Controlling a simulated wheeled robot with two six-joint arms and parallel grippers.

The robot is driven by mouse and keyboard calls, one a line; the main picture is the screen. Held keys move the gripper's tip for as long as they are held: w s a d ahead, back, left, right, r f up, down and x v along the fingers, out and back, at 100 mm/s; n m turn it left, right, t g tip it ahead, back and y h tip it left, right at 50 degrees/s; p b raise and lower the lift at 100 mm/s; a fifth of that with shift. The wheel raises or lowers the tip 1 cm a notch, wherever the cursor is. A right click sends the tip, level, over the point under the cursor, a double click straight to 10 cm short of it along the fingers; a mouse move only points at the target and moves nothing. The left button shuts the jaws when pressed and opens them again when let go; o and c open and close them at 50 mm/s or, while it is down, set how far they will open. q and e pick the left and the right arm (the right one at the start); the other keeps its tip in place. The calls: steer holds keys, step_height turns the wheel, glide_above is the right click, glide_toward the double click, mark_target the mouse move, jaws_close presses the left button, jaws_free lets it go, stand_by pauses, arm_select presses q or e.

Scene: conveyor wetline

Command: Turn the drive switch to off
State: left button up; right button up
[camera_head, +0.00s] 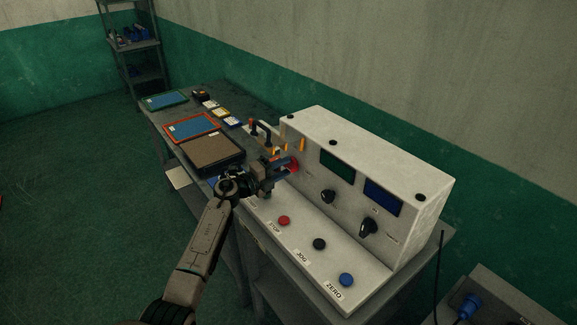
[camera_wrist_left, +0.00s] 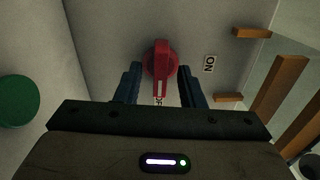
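The red drive switch (camera_head: 293,164) is on the front face of the white control console (camera_head: 330,130), at its left end. In the left wrist view the red switch (camera_wrist_left: 160,60) has a long handle with a white mark at its lower end. An ON label (camera_wrist_left: 209,63) is to its right. My right gripper is not in view.
The console's lower ledge has red (camera_head: 284,220), black (camera_head: 319,244) and blue (camera_head: 346,280) buttons. Two black knobs (camera_head: 328,196) (camera_head: 368,228) are right of the switch. A green button (camera_wrist_left: 18,102) is left in the wrist view. Trays (camera_head: 213,152) lie on the bench behind.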

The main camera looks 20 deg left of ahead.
arm_select(q)
steer(key=shift+v, duration=3.1)
